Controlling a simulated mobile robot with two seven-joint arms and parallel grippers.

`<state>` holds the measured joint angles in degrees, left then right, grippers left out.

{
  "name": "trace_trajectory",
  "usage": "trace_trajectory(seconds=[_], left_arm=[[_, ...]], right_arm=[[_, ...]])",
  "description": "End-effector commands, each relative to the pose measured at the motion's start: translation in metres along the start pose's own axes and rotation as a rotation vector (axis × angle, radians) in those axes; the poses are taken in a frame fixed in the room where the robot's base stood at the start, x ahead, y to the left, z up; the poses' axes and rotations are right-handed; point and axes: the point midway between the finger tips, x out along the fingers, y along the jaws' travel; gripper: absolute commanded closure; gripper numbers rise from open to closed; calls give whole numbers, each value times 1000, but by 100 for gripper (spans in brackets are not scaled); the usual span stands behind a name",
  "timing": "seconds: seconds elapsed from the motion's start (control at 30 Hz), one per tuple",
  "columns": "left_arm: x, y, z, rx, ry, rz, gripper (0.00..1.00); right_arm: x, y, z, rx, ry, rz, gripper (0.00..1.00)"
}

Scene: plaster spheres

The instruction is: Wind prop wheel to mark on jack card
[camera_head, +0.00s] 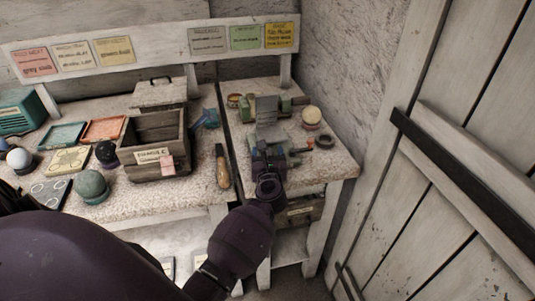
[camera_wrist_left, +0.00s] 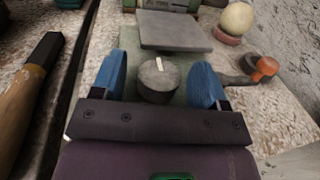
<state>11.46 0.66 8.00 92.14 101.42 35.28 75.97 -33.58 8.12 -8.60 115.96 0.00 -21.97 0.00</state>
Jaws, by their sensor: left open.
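A dark grey round wheel (camera_wrist_left: 158,80) with a white line on its top shows in the left wrist view; I take it to be the prop wheel. It sits on a green base (camera_wrist_left: 150,112), in front of a flat grey plate (camera_wrist_left: 172,32). The plate (camera_head: 267,112) also shows in the head view, on a green jack-like device. My left gripper (camera_wrist_left: 160,76) is open, with one blue finger on each side of the wheel; contact is unclear. In the head view my left gripper (camera_head: 271,158) hides the wheel. Several cards hang on the rail, including a yellow one (camera_head: 279,36); I cannot tell which is the jack card.
A cream sphere (camera_head: 312,115) stands on a reddish ring right of the device, near an orange-tipped tool (camera_head: 306,145). A wooden-handled tool (camera_head: 222,167) lies left of the gap between benches. A wooden crate (camera_head: 155,145) and a grey-green sphere (camera_head: 90,184) stand farther left.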

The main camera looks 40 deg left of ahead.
Motion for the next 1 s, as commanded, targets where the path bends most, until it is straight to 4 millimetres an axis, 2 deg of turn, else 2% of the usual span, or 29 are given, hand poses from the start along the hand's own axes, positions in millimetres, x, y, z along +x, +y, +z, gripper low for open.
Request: trace_trajectory(seconds=[0.03,0.3,0.37,0.67,1.0], left_arm=[[0,0,0,0,0,0,34],[0,0,0,1,0,0,75],[0,0,0,1,0,0,82],[0,1,2,0,-1,-53,82],[1,4,5,3,-2,-273,82]], right_arm=[[0,0,0,-1,1,0,57],[0,1,0,-4,0,0,57],[0,1,0,-5,-1,0,57],[-3,2,-4,-6,2,1,57],[-16,5,-16,0,10,7,57]])
